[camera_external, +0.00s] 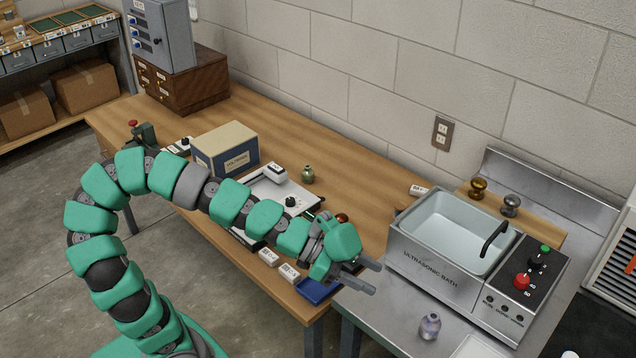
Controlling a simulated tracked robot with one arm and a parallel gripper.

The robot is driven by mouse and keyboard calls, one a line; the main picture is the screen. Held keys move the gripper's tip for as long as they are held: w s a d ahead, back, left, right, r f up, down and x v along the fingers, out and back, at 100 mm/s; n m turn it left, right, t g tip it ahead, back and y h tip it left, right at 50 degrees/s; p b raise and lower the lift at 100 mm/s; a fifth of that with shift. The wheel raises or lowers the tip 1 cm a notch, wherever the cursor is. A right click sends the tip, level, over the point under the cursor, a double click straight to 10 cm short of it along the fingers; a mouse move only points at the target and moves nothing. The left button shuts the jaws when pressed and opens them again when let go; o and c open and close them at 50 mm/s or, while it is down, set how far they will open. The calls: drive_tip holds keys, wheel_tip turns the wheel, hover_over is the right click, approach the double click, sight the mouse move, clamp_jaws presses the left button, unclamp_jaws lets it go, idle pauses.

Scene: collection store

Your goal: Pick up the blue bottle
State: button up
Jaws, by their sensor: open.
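A small, pale blue-violet glass bottle (430,327) stands upright on the grey metal bench top, in front of the ultrasonic bath. My gripper (376,279) is open and empty. It is above and to the left of the bottle in the picture, near the gap between the wooden table and the metal bench, and is apart from the bottle. Its two grey fingers point right. Nothing hides the bottle.
The ultrasonic bath (420,258) stands just behind the bottle. A white tray (482,347) lies to its right. A green bottle (308,175), a cardboard-lidded box (225,150) and a blue tray (316,292) are on the wooden table (330,130).

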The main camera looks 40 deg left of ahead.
approach(429, 315)
drive_tip(key=x, duration=0.3)
drive_tip(key=shift+a, duration=0.1)
drive_tip(key=shift+b+x, duration=0.65)
drive_tip(key=shift+x, duration=1.6)
drive_tip(key=shift+w+d+f, duration=0.25)
drive_tip(key=shift+w+d, duration=0.05)
drive_tip(key=shift+d, duration=0.25)
clamp_jaws()
